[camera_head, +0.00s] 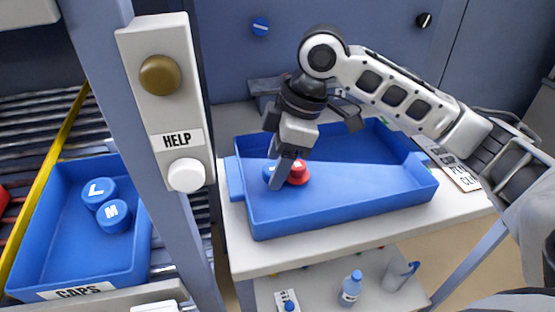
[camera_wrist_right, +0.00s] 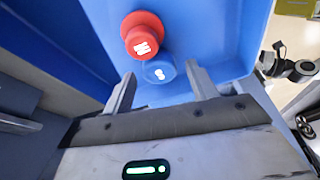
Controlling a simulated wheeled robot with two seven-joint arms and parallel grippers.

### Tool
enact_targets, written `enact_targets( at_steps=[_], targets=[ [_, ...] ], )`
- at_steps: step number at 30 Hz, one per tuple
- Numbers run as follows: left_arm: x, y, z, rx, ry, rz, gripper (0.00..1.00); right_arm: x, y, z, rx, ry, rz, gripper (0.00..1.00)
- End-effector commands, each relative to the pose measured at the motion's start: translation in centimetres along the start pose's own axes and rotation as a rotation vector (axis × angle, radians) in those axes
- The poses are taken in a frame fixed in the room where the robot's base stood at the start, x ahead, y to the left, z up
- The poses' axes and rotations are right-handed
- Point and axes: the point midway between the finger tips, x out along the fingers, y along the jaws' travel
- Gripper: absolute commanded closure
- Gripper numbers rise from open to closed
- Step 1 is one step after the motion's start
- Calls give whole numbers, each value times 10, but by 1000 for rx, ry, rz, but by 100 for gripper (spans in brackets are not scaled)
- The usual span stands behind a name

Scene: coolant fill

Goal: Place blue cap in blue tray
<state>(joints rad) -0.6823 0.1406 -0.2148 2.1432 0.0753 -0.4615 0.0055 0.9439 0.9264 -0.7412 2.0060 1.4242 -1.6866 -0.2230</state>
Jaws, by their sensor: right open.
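The blue tray (camera_head: 345,209) sits on the white table. A blue cap (camera_head: 268,173) lies in it, right beside a red cap (camera_head: 298,174). My right gripper (camera_head: 280,174) reaches down into the tray at the caps, and one finger partly hides the blue cap. In the right wrist view the blue cap (camera_wrist_right: 160,71) shows just ahead of the gap between the open fingers (camera_wrist_right: 160,80), and the red cap (camera_wrist_right: 143,36) is just beyond it. No grip on the cap is visible. My left gripper is not in view.
A blue bin labelled CAPS (camera_head: 135,270) at the left holds blue caps marked L (camera_head: 98,192) and M (camera_head: 114,216). A post with a HELP panel (camera_head: 168,100) stands between bin and tray. A bottle (camera_head: 351,288) and a jug (camera_head: 398,276) stand on the lower shelf.

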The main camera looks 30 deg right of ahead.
Motion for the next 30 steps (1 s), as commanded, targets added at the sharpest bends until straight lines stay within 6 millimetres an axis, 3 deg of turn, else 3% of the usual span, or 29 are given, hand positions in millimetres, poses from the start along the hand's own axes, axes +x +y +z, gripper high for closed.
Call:
enact_targets(
  at_steps=[16, 21, 30],
  targets=[
    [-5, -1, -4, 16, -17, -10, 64, -103, 1, -1, 1, 1, 4, 42],
    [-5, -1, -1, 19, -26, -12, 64, -116, 0, 0, 1, -1, 1, 42],
    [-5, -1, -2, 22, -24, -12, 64, -118, 0, 0, 1, 0, 1, 42]
  ],
)
